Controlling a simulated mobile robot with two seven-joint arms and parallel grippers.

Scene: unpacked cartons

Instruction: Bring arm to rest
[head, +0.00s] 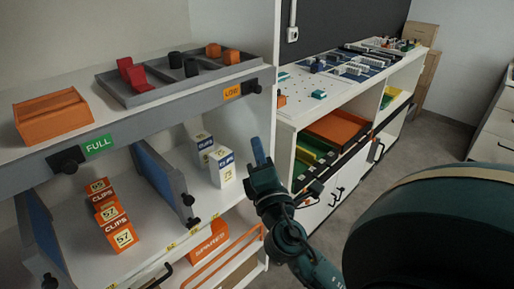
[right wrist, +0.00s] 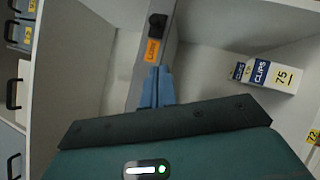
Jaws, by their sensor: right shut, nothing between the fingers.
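My right gripper (head: 259,152) is in front of the shelf unit in the head view, its blue fingers pointing up and together. It is empty. In the right wrist view its blue fingers (right wrist: 156,88) also show closed, in front of the grey shelf edge with the orange LOW label (right wrist: 152,51). My left gripper is not in either view.
White clips boxes (head: 222,167) stand on the middle shelf left of my gripper; orange clips boxes (head: 113,215) stand further left. A grey tray (head: 150,95) with small parts lies on the upper shelf. A white workbench (head: 300,100) stands behind. Floor (head: 425,145) is clear at right.

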